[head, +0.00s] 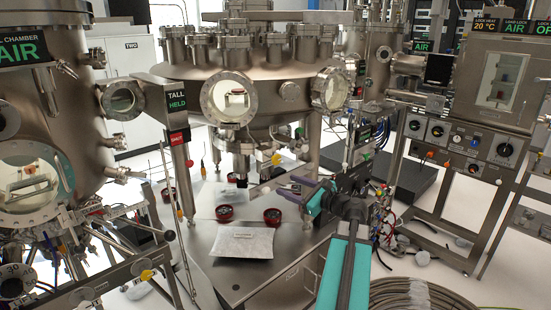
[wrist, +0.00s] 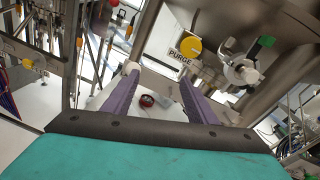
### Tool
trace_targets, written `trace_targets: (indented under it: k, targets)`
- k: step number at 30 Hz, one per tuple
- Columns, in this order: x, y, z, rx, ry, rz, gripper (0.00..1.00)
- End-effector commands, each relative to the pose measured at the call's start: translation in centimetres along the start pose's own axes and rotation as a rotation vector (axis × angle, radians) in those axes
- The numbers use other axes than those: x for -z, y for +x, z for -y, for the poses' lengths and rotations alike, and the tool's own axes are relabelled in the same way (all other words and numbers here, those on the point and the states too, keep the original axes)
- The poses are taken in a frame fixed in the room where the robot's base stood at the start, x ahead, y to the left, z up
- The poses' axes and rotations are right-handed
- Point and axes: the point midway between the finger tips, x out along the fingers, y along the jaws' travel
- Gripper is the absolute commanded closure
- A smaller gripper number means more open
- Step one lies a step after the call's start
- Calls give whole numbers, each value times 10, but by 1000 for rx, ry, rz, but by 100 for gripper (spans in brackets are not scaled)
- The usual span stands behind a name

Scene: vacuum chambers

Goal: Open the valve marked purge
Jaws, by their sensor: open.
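The label reading PURGE (wrist: 179,58) shows in the wrist view, next to a round yellow knob (wrist: 190,46) on the chamber's underside. In the head view a small yellow knob (head: 277,159) shows under the middle chamber; its label is too small to read there. My gripper (wrist: 157,76) is open, with two purple fingers apart and nothing between them. The yellow knob lies beyond the right fingertip in the wrist view, apart from it. In the head view my gripper (head: 284,185) is below and in front of the middle chamber, near that knob.
A metal fitting with a green end (wrist: 240,68) stands right of the yellow knob. A chamber leg (head: 183,180) stands left. Hoses and cables (head: 385,215) crowd the right.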

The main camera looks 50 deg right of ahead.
Motion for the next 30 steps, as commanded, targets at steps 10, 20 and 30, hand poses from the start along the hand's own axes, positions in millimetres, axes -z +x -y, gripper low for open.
trace_targets:
  k: [10, 20, 30]
  targets:
    - [-40, -37, 45, 89, 73, 74, 48]
    - [-40, -36, 45, 88, 71, 73, 48]
    - [-42, -11, 48, 87, 71, 72, 48]
